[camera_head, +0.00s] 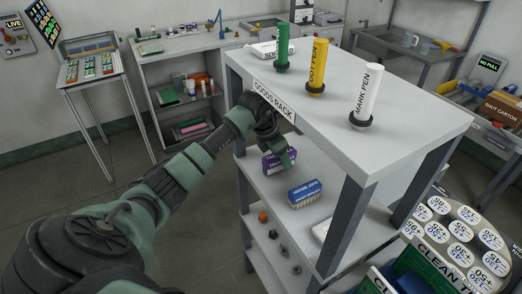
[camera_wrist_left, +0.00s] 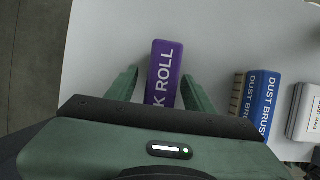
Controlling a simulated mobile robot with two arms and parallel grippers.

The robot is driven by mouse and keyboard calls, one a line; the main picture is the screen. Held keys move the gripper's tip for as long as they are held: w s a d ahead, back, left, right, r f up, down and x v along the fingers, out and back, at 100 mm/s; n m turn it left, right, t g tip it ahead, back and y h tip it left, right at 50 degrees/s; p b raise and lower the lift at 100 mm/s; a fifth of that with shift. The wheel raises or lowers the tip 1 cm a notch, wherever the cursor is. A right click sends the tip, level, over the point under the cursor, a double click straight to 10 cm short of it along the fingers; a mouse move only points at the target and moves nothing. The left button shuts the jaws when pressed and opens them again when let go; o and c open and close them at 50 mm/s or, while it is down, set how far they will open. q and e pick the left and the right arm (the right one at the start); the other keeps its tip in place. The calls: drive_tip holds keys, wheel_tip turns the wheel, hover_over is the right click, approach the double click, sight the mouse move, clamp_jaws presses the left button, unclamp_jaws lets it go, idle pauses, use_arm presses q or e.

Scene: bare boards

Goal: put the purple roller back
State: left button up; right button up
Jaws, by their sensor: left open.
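The purple roller (camera_wrist_left: 166,68) lies on the white middle shelf (camera_wrist_left: 215,30) of the goods rack; its label reads "K ROLL" in the left wrist view. In the head view the purple roller (camera_head: 272,164) is partly hidden by my left gripper (camera_head: 286,157). In the left wrist view my left gripper (camera_wrist_left: 160,85) is open, with one finger on each side of the roller. Whether the fingers touch it cannot be told. My right gripper is not in view.
A blue dust brush (camera_head: 304,193) lies on the same shelf right of the roller, with a dust rag (camera_wrist_left: 304,112) beyond it. The rack's top board (camera_head: 420,110) hangs over this shelf and carries green, yellow and white marker pens. Small parts lie on the shelf below.

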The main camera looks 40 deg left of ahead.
use_arm(q)
drive_tip(key=shift+b+v, duration=0.3)
drive_tip(key=shift+v, duration=0.6)
drive_tip(key=s+a+b, duration=0.4)
drive_tip(key=s, duration=0.7)
drive_tip(key=shift+a, duration=0.2)
drive_tip(key=shift+s+f, duration=0.1)
